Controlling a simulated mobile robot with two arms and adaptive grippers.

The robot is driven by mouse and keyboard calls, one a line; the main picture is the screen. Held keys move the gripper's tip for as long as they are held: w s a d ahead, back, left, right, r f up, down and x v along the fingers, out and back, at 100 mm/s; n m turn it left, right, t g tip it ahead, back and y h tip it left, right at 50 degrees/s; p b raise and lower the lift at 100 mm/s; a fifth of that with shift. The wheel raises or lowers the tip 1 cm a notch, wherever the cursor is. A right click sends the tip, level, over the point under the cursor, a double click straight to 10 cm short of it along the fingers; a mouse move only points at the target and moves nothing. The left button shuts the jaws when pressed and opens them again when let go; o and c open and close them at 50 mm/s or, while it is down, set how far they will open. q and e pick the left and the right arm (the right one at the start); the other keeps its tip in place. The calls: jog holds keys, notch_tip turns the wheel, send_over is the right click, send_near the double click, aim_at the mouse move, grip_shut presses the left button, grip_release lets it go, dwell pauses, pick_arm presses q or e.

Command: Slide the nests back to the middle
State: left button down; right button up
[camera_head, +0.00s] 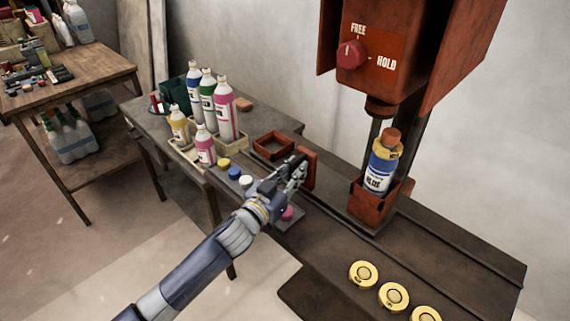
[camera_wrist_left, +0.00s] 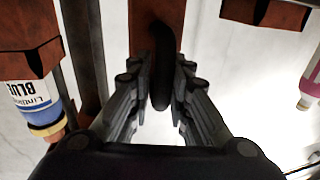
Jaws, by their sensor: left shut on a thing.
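My left gripper (camera_head: 296,175) is shut on the dark handle (camera_wrist_left: 161,80) of an upright red-brown plate (camera_head: 309,168) at the rail's left part. The plate also shows behind the fingers in the left wrist view (camera_wrist_left: 143,20). To the left of the plate is an empty square red-brown nest (camera_head: 272,147). To the right, a second nest (camera_head: 367,208) holds the blue-labelled bottle (camera_head: 380,170) upright under the red machine head (camera_head: 395,35). In the wrist view, the bottle (camera_wrist_left: 30,92) appears upside down. My right gripper is not in view.
A knob (camera_head: 351,54) on the machine is marked FREE and HOLD. Several yellow discs (camera_head: 393,296) lie along the bench front. A tray (camera_head: 184,152) with several bottles stands at left, near small coloured caps (camera_head: 233,173). The rail right of the bottle's nest is clear.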

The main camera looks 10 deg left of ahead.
pick_arm(q)
jog(key=s+d, duration=0.8)
jog(key=d, duration=0.3)
jog(key=shift+s+d, duration=0.15)
jog(key=shift+d, duration=0.05)
jog(key=shift+r, duration=0.15)
jog(key=c, duration=1.6)
grip_release()
jog(key=shift+s, duration=0.1)
jog(key=v, duration=1.2)
jog(key=shift+a, duration=0.15)
